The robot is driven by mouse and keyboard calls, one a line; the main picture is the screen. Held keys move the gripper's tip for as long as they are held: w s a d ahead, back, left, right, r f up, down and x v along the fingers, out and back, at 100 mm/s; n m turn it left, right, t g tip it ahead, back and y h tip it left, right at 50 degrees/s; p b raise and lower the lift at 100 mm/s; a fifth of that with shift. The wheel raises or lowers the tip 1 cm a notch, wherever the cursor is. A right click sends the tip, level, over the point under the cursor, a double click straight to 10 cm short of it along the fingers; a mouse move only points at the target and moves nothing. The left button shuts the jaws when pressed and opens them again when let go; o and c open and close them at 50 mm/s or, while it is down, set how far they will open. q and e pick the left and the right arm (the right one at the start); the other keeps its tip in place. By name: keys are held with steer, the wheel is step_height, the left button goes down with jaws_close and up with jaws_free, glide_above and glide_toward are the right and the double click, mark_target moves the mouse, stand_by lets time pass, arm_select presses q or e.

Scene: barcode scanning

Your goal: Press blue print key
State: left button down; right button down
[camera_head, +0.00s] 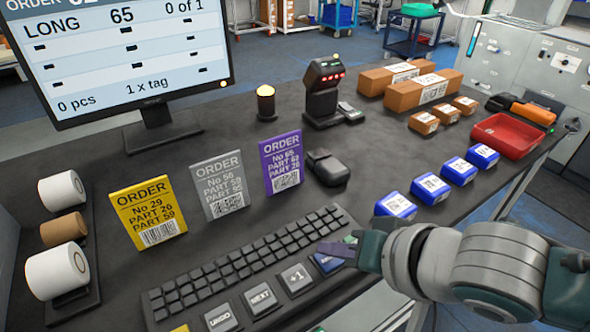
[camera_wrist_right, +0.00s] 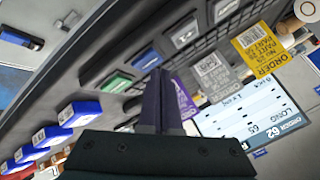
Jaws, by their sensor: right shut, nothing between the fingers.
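The blue print key (camera_head: 327,264) is at the right part of the row of large keys along the front of the black keyboard (camera_head: 250,255). In the head view my right gripper (camera_head: 322,248) covers part of it. In the right wrist view the blue key (camera_wrist_right: 147,59) lies just beyond the fingertips of the gripper (camera_wrist_right: 160,73). My right gripper is shut and empty, its dark purple fingers together. I cannot tell whether the tips touch the key. My left gripper is not in view.
Beside the blue key are the grey +1 key (camera_head: 296,278) and a green key (camera_head: 350,239). Yellow (camera_head: 148,214), grey (camera_head: 221,185) and purple (camera_head: 281,163) order cards stand behind the keyboard. A mouse (camera_head: 328,168) and several blue boxes (camera_head: 396,205) lie to the right.

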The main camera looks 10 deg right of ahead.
mark_target(333, 266)
steer(key=shift+f+b, duration=0.3)
steer(key=shift+f, duration=0.3)
stand_by(0.6)
stand_by(0.3)
steer(key=shift+r+p, duration=0.85)
steer(key=shift+p, duration=0.15)
step_height(333, 266, up, 5)
steer(key=p, duration=0.5)
steer(key=shift+r, duration=0.1)
